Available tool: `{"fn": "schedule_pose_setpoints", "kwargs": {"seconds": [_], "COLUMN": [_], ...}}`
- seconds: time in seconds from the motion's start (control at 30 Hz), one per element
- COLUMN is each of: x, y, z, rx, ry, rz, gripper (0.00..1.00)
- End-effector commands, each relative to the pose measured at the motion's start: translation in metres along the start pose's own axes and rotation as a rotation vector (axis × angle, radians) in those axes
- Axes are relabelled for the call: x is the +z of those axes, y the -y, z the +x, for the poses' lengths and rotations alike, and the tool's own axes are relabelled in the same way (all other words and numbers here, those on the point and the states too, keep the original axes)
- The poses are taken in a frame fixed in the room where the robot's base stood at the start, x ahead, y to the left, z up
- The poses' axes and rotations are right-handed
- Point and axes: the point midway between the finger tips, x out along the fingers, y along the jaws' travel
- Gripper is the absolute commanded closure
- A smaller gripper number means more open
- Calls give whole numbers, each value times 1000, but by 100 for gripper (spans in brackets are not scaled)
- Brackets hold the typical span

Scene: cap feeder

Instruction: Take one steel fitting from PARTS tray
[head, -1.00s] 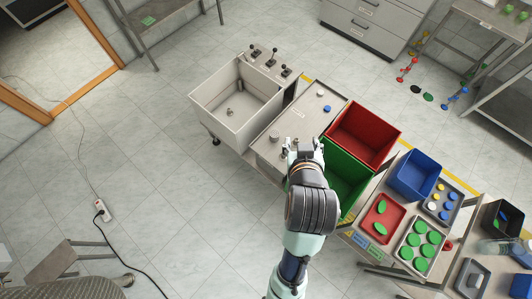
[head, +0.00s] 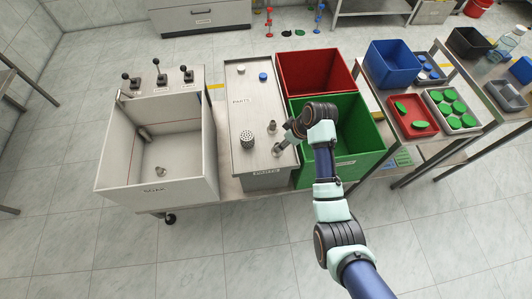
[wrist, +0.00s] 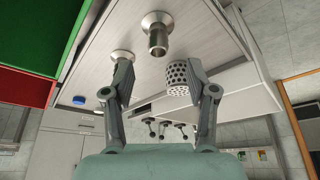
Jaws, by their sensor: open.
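The PARTS tray (head: 245,115) is a grey, flat tray. Two upright steel fittings with round flanges stand at its near right: the nearer fitting (head: 277,150) and the farther fitting (head: 272,127). My gripper (head: 289,142) is open and empty beside them, at the tray's right edge. In the wrist view, my gripper (wrist: 158,70) has its fingers spread. The nearer fitting (wrist: 157,40) shows beyond and between the fingertips. The farther fitting (wrist: 122,55) is partly hidden behind the left finger. A perforated steel cylinder (wrist: 177,77) shows beside the right finger.
The perforated cylinder (head: 247,141) stands on the tray's left, with a white cap (head: 240,70) and blue cap (head: 263,77) at the far end. Red (head: 312,55) and green (head: 365,165) bins adjoin on the right. A deep grey basin (head: 195,150) holding another steel part is left.

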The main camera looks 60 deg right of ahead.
Motion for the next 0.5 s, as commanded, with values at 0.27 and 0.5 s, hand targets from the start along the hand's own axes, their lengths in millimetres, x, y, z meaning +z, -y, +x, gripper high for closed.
{"fn": "schedule_pose_setpoints", "kwargs": {"seconds": [0.27,0.5], "x": [0,-1], "y": [0,-2], "z": [26,68], "rx": [0,0], "ry": [1,1], "rz": [0,0], "gripper": [43,43]}}
